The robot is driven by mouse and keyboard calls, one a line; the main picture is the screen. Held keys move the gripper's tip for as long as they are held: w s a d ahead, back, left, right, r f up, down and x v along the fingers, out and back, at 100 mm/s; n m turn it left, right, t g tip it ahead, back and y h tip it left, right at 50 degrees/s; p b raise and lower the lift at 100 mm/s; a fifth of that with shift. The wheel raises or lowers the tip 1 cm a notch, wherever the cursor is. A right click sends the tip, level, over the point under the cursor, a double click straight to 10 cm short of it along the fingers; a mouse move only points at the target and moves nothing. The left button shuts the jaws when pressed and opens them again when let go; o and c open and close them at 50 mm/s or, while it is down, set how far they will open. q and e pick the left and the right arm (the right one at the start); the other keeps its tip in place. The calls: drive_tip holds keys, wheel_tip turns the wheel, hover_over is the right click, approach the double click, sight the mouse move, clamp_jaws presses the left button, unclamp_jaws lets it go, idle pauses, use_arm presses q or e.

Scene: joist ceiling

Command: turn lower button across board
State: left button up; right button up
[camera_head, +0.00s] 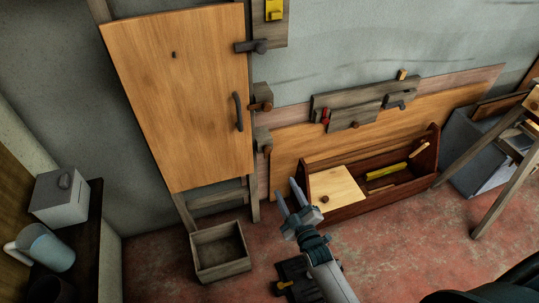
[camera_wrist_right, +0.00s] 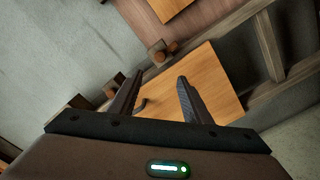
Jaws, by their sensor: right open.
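The board (camera_head: 185,95) is a large orange-brown wooden panel with a dark handle (camera_head: 239,111) near its right edge. It also shows in the wrist view (camera_wrist_right: 212,75). The lower button (camera_head: 263,138) appears as a small grey-brown piece on the post beside the board's right edge, apparently clear of the board; its exact angle is hard to tell. My right gripper (camera_head: 291,192) is open and empty, below and right of the button. My left gripper is out of view.
A dark upper button (camera_head: 250,46) reaches over the board's edge. A brown tool carrier (camera_head: 357,209) stands right of my gripper, an open wooden box (camera_head: 220,251) at left on the floor. A leaning panel (camera_head: 290,152) stands behind the carrier.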

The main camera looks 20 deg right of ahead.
sight(268, 152)
drive_tip(key=w, duration=1)
drive_tip(key=w+b, duration=0.1)
drive_tip(key=w, duration=0.4)
drive_tip(key=shift+w+a, duration=0.2)
drive_tip(key=shift+a, duration=0.1)
drive_tip(key=shift+w, duration=0.95)
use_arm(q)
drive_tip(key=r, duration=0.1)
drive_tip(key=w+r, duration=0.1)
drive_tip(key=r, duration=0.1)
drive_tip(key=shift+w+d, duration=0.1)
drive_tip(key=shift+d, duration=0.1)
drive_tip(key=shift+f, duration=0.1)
use_arm(e)
drive_tip(key=c, duration=1)
